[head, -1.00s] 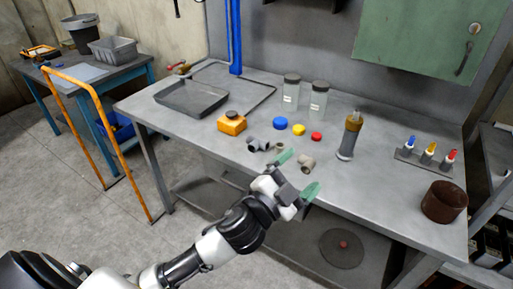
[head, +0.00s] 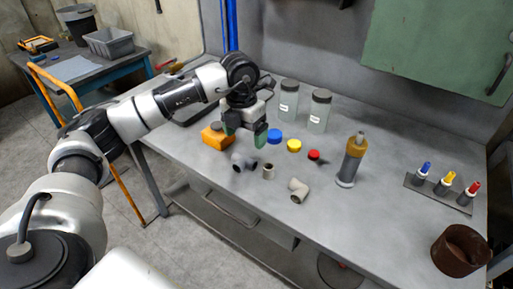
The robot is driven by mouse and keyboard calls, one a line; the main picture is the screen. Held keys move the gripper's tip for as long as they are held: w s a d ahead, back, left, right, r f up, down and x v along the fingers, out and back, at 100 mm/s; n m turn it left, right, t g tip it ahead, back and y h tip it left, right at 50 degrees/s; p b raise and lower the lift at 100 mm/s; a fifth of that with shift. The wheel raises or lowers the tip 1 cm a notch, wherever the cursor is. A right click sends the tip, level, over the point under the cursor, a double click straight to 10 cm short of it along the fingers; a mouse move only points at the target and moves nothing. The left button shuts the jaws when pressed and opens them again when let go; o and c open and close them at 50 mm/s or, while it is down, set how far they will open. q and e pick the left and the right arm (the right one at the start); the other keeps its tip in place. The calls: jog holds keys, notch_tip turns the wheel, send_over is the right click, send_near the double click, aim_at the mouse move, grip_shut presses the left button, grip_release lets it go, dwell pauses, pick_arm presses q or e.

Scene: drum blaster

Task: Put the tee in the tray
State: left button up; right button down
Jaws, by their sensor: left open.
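The tee looks to be the dark grey branched pipe fitting (head: 243,162) lying on the workbench near its front edge. My left gripper (head: 245,134) points down above and slightly behind it, with its green fingers apart and nothing between them. The fingers appear clear of the fitting, though the exact gap is hard to judge. The tray (head: 190,117) is the shallow dark one at the left of the bench, now mostly hidden behind my left arm. My right gripper is not in view.
A small coupling (head: 268,172) and a beige elbow (head: 299,190) lie right of the tee. An orange container (head: 216,137) stands close left of the gripper. Blue (head: 274,136), yellow (head: 294,146) and red (head: 314,155) caps and jars (head: 319,110) are behind.

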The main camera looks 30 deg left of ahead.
aim_at(242, 158)
pick_arm(q)
jog(key=shift+w+a+r+y, duration=0.1)
jog(key=shift+w+a+y, duration=0.2)
jog(key=shift+a, duration=0.35)
jog(key=shift+s+a+f, duration=0.1)
jog(key=shift+s+f, duration=0.05)
jog(key=shift+f, duration=0.2)
jog(key=f, duration=0.1)
jog(key=s+f, duration=0.1)
jog(key=f, duration=0.1)
jog(key=shift+f, duration=0.2)
jog(key=shift+w+f, duration=0.15)
jog(key=shift+f, duration=0.2)
notch_tip(242, 158, down, 4)
jog(key=shift+f, duration=0.1)
jog(key=shift+w+f, duration=0.15)
jog(key=shift+f, duration=0.4)
jog(key=shift+c, duration=1.1)
jog(key=c, duration=0.7)
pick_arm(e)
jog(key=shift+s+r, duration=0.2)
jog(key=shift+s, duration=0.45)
